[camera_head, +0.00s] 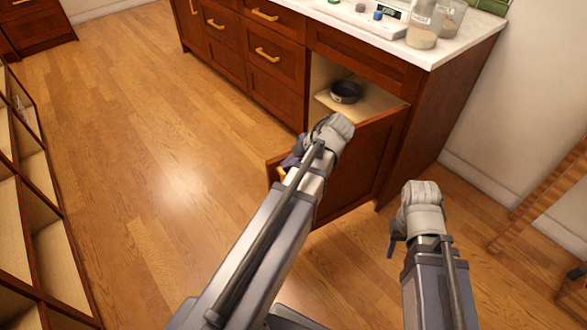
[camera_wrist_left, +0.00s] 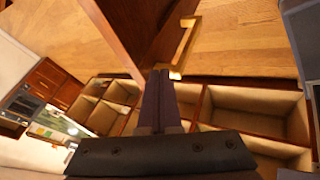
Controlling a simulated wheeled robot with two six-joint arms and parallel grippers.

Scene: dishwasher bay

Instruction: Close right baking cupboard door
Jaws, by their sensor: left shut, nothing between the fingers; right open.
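The right baking cupboard door (camera_head: 362,175) is a red-brown panel standing open at the right end of the counter unit. Its brass handle (camera_wrist_left: 187,45) is close by the fingertips of my left gripper (camera_wrist_left: 160,76) in the left wrist view; I cannot tell whether they touch. The door panel (camera_wrist_left: 125,28) rises beside the handle there. In the head view my left gripper (camera_head: 290,161) is at the door's outer edge, shut and empty, and my arm hides part of the door. My right gripper (camera_head: 393,245) is open, to the right of the door, apart from it.
The open cupboard holds a dark round tin (camera_head: 346,92) on its pale shelf. Jars (camera_head: 425,22) and a scale stand on the white countertop (camera_head: 450,45). A low open shelf unit (camera_head: 38,190) lines the left. A wooden rack (camera_head: 540,205) stands right. Floor between is clear.

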